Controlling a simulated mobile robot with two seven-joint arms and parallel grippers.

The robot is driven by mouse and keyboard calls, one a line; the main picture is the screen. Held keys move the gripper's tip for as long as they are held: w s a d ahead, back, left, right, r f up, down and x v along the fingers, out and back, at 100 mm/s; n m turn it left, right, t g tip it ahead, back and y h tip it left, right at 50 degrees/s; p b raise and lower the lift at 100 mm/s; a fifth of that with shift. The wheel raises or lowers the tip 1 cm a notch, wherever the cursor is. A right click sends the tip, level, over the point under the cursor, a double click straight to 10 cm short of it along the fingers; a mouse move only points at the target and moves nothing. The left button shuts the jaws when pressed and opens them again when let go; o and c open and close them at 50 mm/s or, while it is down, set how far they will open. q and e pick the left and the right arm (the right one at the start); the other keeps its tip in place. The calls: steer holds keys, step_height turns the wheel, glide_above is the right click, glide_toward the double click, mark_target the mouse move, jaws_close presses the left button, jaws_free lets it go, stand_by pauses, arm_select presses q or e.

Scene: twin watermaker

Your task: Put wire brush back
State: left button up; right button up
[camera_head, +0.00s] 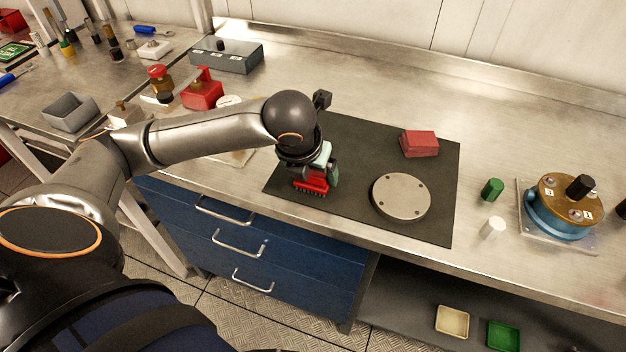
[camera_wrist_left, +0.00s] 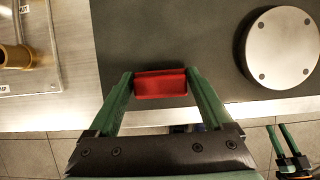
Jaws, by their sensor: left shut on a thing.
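The wire brush (camera_head: 311,186) has a red body with dark bristles along its lower edge. It is at the left front part of the dark mat (camera_head: 350,150). My left gripper (camera_head: 322,166) points down and is shut on the brush. In the left wrist view the red brush (camera_wrist_left: 160,84) sits between the green fingers. I cannot tell whether the bristles touch the mat. My right gripper (camera_wrist_left: 279,128) shows small at the lower right of the left wrist view, apart from the brush, its two green fingers apart with nothing visible between them.
A round metal plate (camera_head: 401,196) and a red block (camera_head: 419,143) are on the mat. Green (camera_head: 492,189) and white (camera_head: 493,228) cylinders stand right of it, near a blue and brass device (camera_head: 562,208). A grey box (camera_head: 226,56) and red holder (camera_head: 202,92) stand at the back left.

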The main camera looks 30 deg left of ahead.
stand_by(0.3)
arm_select(q)
steer(key=o, duration=1.1)
steer(key=shift+f, duration=0.1)
steer(key=p+v, duration=0.3)
steer(key=v, duration=0.9)
steer(key=shift+s, duration=0.1)
